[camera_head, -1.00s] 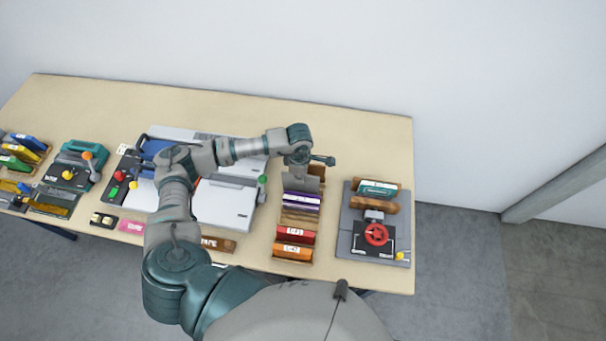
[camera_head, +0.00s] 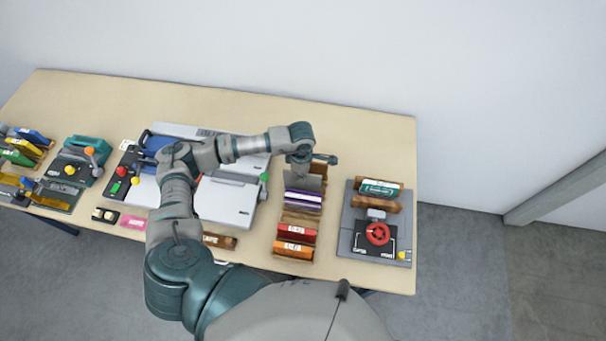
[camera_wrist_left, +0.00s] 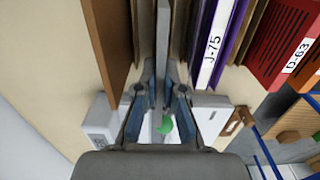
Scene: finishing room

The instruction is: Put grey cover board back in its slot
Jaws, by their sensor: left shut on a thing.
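The grey cover board (camera_head: 311,183) is at the far end of the wooden rack (camera_head: 282,219), upright. My left gripper (camera_head: 302,172) is above it and shut on its upper edge. In the left wrist view the board (camera_wrist_left: 162,38) stands between the fingertips (camera_wrist_left: 162,88), with a brown divider on its left and the purple board (camera_wrist_left: 231,38), labelled J-75, on its right. The board's lower edge is hidden, so I cannot tell how deep it sits. The purple board also shows in the head view (camera_head: 303,202). My right gripper is out of view.
Red (camera_head: 296,233) and orange (camera_head: 293,250) boards stand in the rack's near end. A grey fixture with a red wheel (camera_head: 378,233) is right of the rack. A white-lidded device (camera_head: 226,204) is left, under my arm. Bare table lies behind the rack.

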